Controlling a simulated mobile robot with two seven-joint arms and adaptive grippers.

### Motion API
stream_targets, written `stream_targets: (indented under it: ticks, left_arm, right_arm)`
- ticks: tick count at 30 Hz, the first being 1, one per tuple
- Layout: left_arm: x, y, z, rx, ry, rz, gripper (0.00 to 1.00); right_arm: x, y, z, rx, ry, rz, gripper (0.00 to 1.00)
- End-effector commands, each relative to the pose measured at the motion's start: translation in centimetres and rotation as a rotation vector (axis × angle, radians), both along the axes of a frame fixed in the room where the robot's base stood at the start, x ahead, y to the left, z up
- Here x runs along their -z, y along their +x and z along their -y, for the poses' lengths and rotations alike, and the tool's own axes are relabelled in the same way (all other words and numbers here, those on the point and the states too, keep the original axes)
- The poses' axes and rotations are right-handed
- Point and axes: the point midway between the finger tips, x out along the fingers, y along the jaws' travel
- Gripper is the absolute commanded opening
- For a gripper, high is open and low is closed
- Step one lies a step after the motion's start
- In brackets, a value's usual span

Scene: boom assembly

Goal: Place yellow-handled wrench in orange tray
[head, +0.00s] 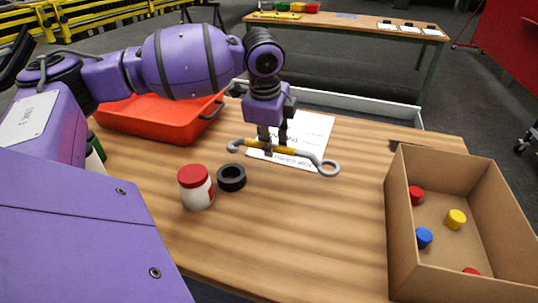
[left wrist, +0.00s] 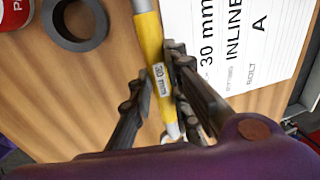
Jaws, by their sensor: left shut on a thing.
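The yellow-handled wrench (head: 302,153) has grey metal ends, one of them a ring at the right. My left gripper (head: 272,143) points down and is shut on the yellow handle. The orange tray (head: 158,119) stands at the back left, partly behind my left arm. No wrench shows in its visible part.
A red-lidded jar (head: 196,190) and a black ring (head: 232,178) stand in front of the wrench. The white sheet (head: 313,128) lies behind it. A cardboard box (head: 398,215) with several coloured caps stands at the right. The table's middle front is clear.

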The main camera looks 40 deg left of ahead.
Motion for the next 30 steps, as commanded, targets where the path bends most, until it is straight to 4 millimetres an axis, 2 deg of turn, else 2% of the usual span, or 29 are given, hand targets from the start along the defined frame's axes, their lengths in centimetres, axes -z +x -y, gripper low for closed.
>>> stream_targets:
  ticks: [2,7,19,20,23,30]
  left_arm:
    - [0.7,-0.7,0.2,0.001,0.0,-0.002,0.0]
    - [3.3,-0.5,0.2,0.0,-0.001,-0.002,0.0]
    - [3.8,-0.4,0.2,0.0,0.0,0.002,0.0]
    - [3.8,-0.5,0.2,0.0,0.0,0.001,0.2]
    - [3.8,-0.5,0.2,0.0,0.0,0.0,0.33]
    - [3.9,-0.5,0.2,0.0,0.0,-0.001,0.35]
  right_arm:
    - [-0.1,0.1,0.0,0.001,0.001,0.002,0.4]
    - [0.2,-0.2,0.1,0.005,0.0,-0.005,0.4]
    - [-0.3,0.3,-0.1,0.014,0.005,0.007,0.4]
    - [-0.2,0.3,-0.1,0.014,0.005,0.007,0.4]
    - [-0.3,0.3,0.0,0.014,0.004,0.007,0.4]
    - [-0.2,0.1,0.2,0.007,0.0,0.004,0.4]
